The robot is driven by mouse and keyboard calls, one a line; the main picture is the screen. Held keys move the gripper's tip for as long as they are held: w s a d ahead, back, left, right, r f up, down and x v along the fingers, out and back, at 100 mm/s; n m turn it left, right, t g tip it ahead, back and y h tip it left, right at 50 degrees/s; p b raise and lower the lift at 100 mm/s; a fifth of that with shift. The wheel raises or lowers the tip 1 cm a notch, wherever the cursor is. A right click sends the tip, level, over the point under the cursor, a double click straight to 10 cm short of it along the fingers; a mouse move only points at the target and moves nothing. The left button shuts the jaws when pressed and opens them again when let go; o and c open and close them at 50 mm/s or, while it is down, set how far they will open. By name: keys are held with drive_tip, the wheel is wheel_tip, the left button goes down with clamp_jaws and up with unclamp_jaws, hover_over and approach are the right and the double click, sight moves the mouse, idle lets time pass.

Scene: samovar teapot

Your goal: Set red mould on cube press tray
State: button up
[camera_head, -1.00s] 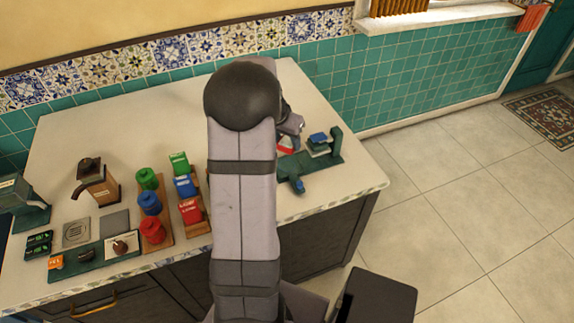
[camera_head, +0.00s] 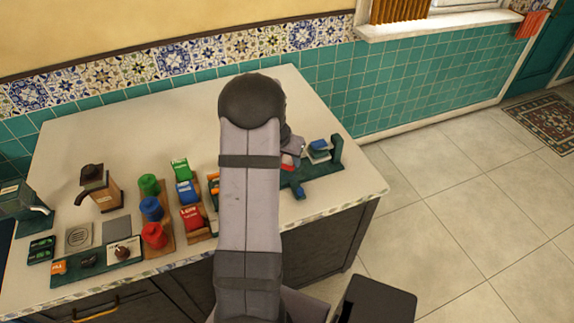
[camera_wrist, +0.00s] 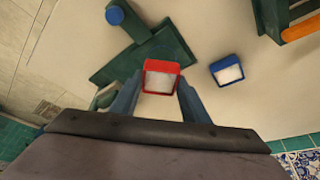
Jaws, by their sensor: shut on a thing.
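The red mould (camera_wrist: 147,76) is a small square frame with white filling. My gripper (camera_wrist: 158,88) is shut on it, one finger on each side. In the wrist view the mould overlaps the edge of the green cube press tray (camera_wrist: 108,70); I cannot tell whether it touches it. In the head view a sliver of the red mould (camera_head: 287,161) shows beside my arm, with the press base (camera_head: 325,167) to its right. My gripper (camera_head: 291,151) is partly hidden there.
A blue mould (camera_wrist: 227,84) with white filling sits on the counter, right of the red one. The press has a blue-ended lever (camera_wrist: 115,15) and an upright post (camera_head: 337,152). Red, blue and green canisters (camera_head: 151,208) stand left of my arm. The back of the counter is clear.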

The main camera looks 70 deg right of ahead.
sight(287, 164)
drive_tip(key=shift+f, duration=1.9)
drive_tip(key=shift+f, duration=0.15)
drive_tip(key=o, duration=1)
drive_tip(key=shift+r+p, duration=0.3)
drive_tip(key=b+v, duration=0.2)
drive_tip(key=v, duration=1)
drive_tip(key=shift+a+f, duration=0.1)
drive_tip(key=shift+w, duration=0.1)
